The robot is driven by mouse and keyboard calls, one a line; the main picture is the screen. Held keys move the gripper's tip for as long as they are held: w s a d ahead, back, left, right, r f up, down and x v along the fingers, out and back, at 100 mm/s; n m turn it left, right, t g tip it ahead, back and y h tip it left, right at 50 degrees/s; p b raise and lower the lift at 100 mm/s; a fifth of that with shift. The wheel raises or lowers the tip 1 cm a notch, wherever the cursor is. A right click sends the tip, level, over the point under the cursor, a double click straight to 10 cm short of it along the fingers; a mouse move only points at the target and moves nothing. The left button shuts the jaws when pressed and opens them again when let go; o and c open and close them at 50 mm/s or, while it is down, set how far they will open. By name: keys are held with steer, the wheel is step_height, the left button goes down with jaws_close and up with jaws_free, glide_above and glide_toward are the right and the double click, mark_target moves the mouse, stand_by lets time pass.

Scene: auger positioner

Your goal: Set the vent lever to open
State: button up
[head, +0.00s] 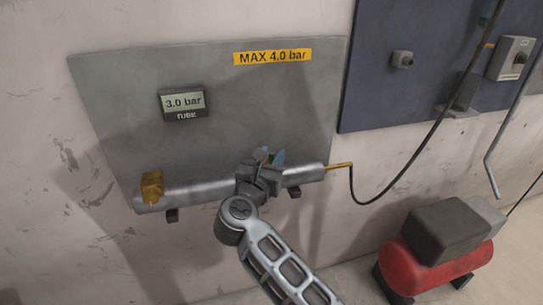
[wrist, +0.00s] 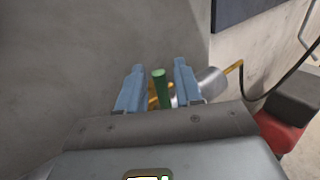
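The vent lever (wrist: 160,90) shows in the wrist view as a green handle pointing up, with brass parts beside its lower end. My gripper (wrist: 158,70) is open, with one blue-grey finger on each side of the lever and a visible gap on both sides. In the head view my gripper (head: 269,157) is in front of the right part of the metal tube (head: 195,193). The lever's base is mostly hidden.
A grey panel (head: 125,105) carries a display (head: 184,103) reading 3.0 bar and a yellow label (head: 272,57) reading MAX 4.0 bar. A brass fitting (head: 152,186) sits at the tube's left end. A black hose (head: 386,190) leaves its right end. A red compressor (head: 435,262) stands lower right.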

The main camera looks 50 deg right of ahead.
steer(key=shift+d, duration=0.1)
jaws_close()
stand_by(0.3)
